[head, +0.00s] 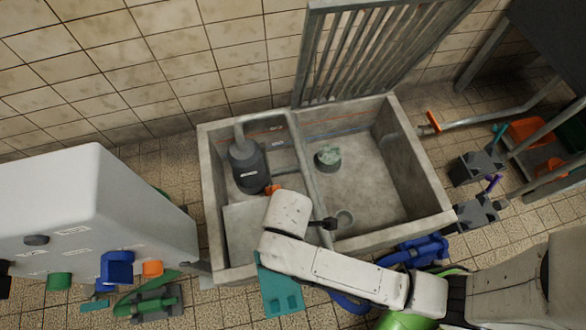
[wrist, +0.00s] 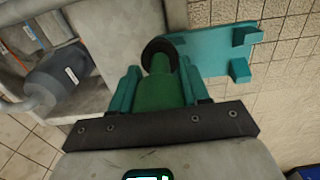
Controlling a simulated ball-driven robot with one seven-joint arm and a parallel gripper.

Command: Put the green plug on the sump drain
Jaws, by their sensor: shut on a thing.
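My gripper (wrist: 160,84) has teal fingers and is shut on the green plug (wrist: 162,92), which has a dark ring at its far end. The wrist view shows the plug over the sump's rim area, beside a teal bracket. In the head view my arm's end is over the front of the concrete sump (head: 432,186), and it hides the gripper and plug. A dark round piece with a pale green top (head: 328,157) stands farther back in the sump.
A grey pump (head: 247,166) stands in the sump's left compartment. A raised grate (head: 375,50) leans behind the sump. The teal bracket (head: 281,291) is outside the front wall. A white cabinet (head: 90,215) is at left, and blue pipe fittings (head: 418,251) lie front right.

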